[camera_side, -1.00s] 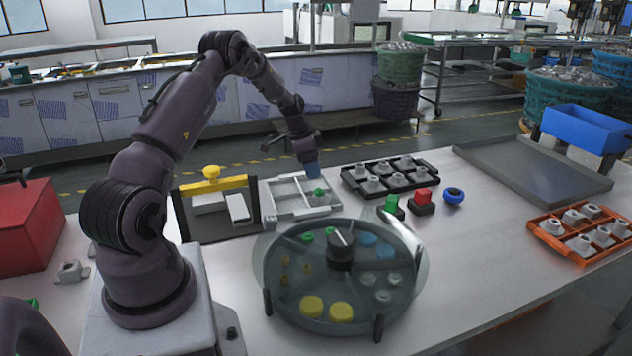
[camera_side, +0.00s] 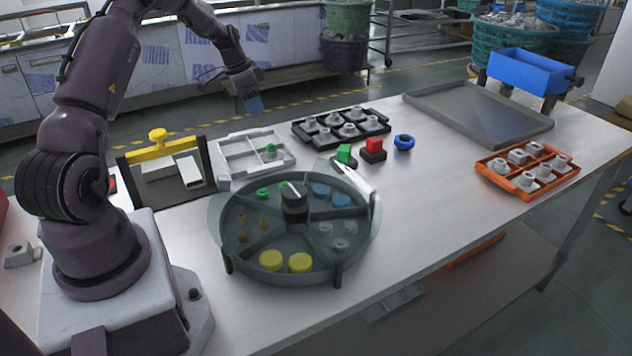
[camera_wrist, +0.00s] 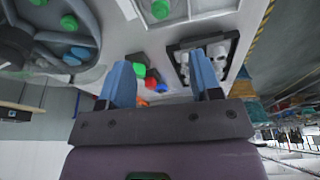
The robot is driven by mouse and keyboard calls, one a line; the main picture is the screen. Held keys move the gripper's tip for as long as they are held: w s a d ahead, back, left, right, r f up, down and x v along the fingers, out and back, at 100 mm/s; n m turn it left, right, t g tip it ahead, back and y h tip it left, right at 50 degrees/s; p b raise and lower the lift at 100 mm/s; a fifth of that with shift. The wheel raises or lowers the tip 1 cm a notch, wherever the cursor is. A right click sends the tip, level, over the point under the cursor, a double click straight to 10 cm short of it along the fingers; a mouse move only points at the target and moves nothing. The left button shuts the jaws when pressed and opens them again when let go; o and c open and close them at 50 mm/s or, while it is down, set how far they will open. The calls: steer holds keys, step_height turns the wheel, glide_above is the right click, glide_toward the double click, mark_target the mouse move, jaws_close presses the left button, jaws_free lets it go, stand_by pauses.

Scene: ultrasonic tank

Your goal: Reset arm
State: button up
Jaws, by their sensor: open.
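My gripper (camera_side: 250,98) hangs in the air above the far edge of the table, behind the white divided tray (camera_side: 232,158). In the wrist view my gripper (camera_wrist: 160,88) shows two blue fingers spread apart with nothing between them. A green part (camera_side: 270,149) sits in the white tray. The round divided tank (camera_side: 248,272) stands at the table's front with green, blue, yellow, brown and grey parts in its sections.
A yellow-handled frame (camera_side: 160,150) stands left. An orange tray (camera_side: 490,176), flat grey tray (camera_side: 440,92) and blue bin (camera_side: 530,72) lie right.

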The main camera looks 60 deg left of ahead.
steer(key=s+d+r+t, duration=0.1)
steer(key=s+d+r, duration=0.4)
steer(key=d, duration=0.8)
steer(key=s+d+r+n, duration=0.1)
steer(key=s+d+r, duration=0.5)
steer(key=d, duration=0.6)
steer(key=s+d+r+t, duration=0.1)
steer(key=s+d+r, duration=0.4)
steer(key=d, duration=0.8)
step_height(320, 180, up, 3)
steer(key=shift+s+d+r+n+t+y, duration=0.1)
steer(key=shift+s+d+n+t+y, duration=0.2)
steer(key=shift+s+n, duration=0.1)
